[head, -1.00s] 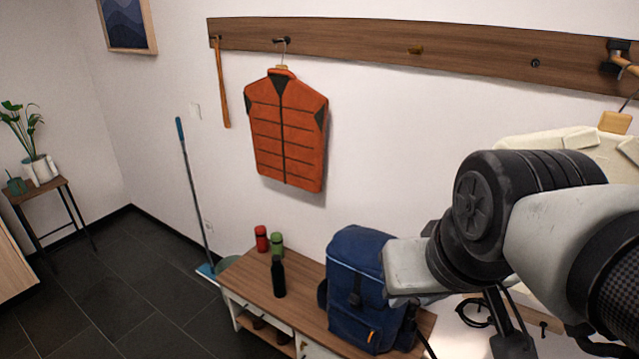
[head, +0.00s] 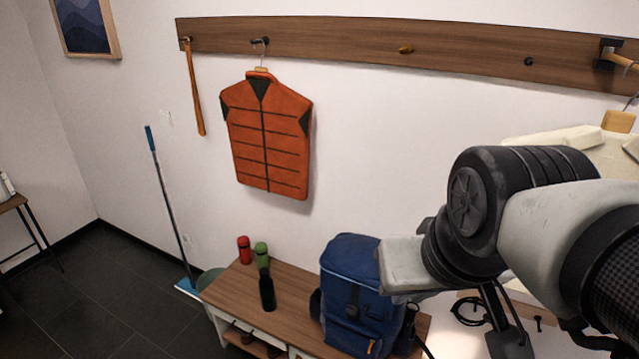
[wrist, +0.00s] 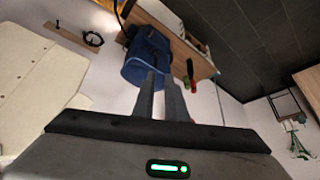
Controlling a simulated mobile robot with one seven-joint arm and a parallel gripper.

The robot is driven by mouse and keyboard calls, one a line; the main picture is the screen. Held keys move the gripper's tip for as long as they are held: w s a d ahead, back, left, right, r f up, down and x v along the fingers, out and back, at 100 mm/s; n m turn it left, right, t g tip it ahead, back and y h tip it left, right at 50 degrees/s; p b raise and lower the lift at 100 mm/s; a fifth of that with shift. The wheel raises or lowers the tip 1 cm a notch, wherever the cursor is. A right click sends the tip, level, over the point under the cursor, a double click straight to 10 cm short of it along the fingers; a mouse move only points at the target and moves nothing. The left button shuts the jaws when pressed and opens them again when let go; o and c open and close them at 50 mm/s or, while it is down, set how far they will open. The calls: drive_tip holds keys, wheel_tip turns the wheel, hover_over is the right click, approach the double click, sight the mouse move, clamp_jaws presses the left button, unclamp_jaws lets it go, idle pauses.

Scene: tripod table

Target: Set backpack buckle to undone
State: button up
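The blue backpack (head: 342,262) stands upright on the wooden bench, partly behind my arm in the head view. A dark strap runs down its front to a small dark buckle (head: 352,311); it is too small to tell whether it is fastened. The backpack also shows in the wrist view (wrist: 148,55), beyond the fingertips. My gripper (wrist: 161,78) shows two grey fingers with a narrow gap and nothing visible between them. It is apart from the backpack. The fingers are not visible in the head view.
The bench (head: 295,297) also holds a black bottle (head: 267,290), a red container (head: 244,250) and a green one (head: 261,254). An orange vest (head: 268,135) hangs on the wall rack (head: 330,41).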

drive_tip(key=shift+w+f, duration=0.1)
drive_tip(key=shift+f, duration=0.35)
clamp_jaws()
drive_tip(key=w+d+f+n+g+h+b, duration=0.2)
drive_tip(key=w+f+n+h+b, duration=0.25)
drive_tip(key=f, duration=0.55)
drive_tip(key=w+d+f+n+g+h+b, duration=0.25)
drive_tip(key=w+f+h+b, duration=0.2)
drive_tip(key=f, duration=0.55)
drive_tip(key=w+d+f+n+g+h+b, duration=0.15)
drive_tip(key=w+f+n+h+b, duration=0.3)
drive_tip(key=f, duration=0.55)
drive_tip(key=w+a+f+n+t+y+b, duration=0.1)
drive_tip(key=w+a+f+n+t+b, duration=0.2)
drive_tip(key=f+n+t, duration=0.3)
drive_tip(key=w+a+f+n+t+y+b, duration=0.1)
drive_tip(key=w+a+f+n+t+b, duration=0.2)
drive_tip(key=f, duration=1)
drive_tip(key=w+a+f+n+t+y+b, duration=0.1)
drive_tip(key=w+a+f+n+t+b, duration=0.2)
drive_tip(key=a+f+n+t, duration=0.3)
wheel_tip(320, 180, down, 4)
drive_tip(key=w+n+t, duration=0.1)
drive_tip(key=n+t, duration=0.2)
drive_tip(key=shift+w+a+f+b, duration=0.2)
drive_tip(key=shift+a+b, duration=0.1)
drive_tip(key=shift+b, duration=0.05)
drive_tip(key=shift+n, duration=0.25)
